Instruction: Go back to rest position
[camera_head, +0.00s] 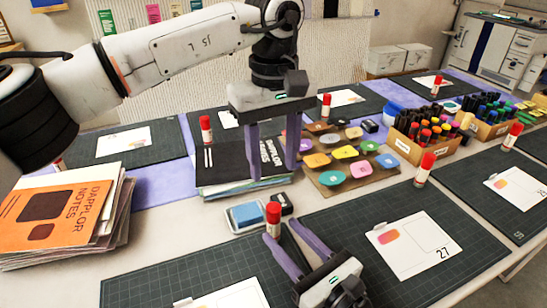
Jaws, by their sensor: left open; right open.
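My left gripper (273,175) points down with its two purple fingers spread and nothing held between them. It hangs over or just in front of a stack of dark booklets (222,168), and one finger partly hides the cover. My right gripper (283,230) comes in from the bottom with its purple fingers apart and pointing away from me. A red-capped glue stick (273,214) stands just beyond its fingertips. I cannot tell whether they touch it. A blue stamp pad (247,216) lies just left of the glue stick.
A paper stack with an orange cover (60,218) is at left. A board of coloured pads (342,185) lies right of my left gripper. Cardboard boxes of markers (405,148) stand farther right. Cutting mats (468,235) with white cards (413,243) cover much of the tables.

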